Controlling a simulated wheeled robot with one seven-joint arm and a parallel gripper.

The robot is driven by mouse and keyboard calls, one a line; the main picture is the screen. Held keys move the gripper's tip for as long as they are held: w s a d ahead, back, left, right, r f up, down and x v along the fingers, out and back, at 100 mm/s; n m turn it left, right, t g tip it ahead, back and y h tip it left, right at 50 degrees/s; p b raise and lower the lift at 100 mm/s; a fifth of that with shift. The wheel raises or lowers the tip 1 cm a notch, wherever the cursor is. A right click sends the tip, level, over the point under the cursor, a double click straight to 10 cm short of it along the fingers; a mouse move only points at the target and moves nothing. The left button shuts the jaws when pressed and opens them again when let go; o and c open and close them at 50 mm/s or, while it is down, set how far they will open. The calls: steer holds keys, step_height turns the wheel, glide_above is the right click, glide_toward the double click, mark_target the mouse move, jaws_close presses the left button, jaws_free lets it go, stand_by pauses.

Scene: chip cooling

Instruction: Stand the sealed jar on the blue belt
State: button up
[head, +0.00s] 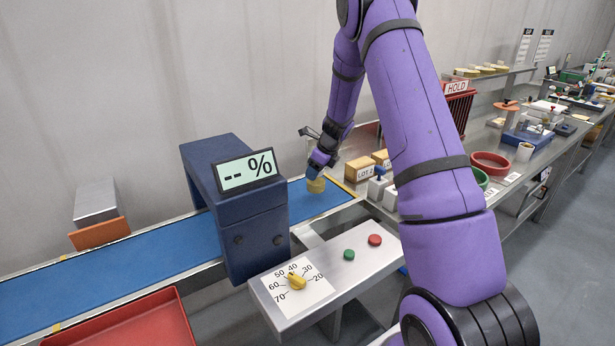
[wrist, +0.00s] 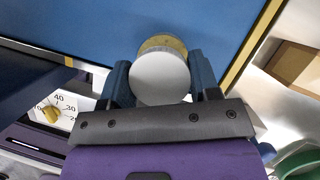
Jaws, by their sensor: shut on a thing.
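The jar (head: 316,185) shows yellowish in the head view, low between my fingers at the right end of the blue belt (head: 130,262). In the wrist view the jar (wrist: 161,76) has a pale round lid and a yellowish side, and it sits between the two blue fingers. My gripper (wrist: 161,82) is shut on the jar. It also shows in the head view (head: 318,170), pointing down over the belt. The jar is over the blue belt (wrist: 75,22); I cannot tell whether its base touches it. Part of the jar is hidden by my fingers.
A dark blue scanner arch (head: 240,215) with a "-- %" display spans the belt to the left. A panel (head: 330,270) with a yellow dial and green and red buttons stands in front. Boxes (head: 359,169) stand right of the belt. A red tray (head: 130,322) is at lower left.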

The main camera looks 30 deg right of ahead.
steer(key=shift+w+a+f, duration=0.25)
steer(key=shift+w+f, duration=0.7)
steer(key=shift+w, duration=0.05)
steer(key=shift+w+a+f, duration=0.2)
steer(key=shift+w+f, duration=0.75)
steer(key=shift+w, duration=0.05)
steer(key=shift+f, duration=0.1)
steer(key=o, duration=1)
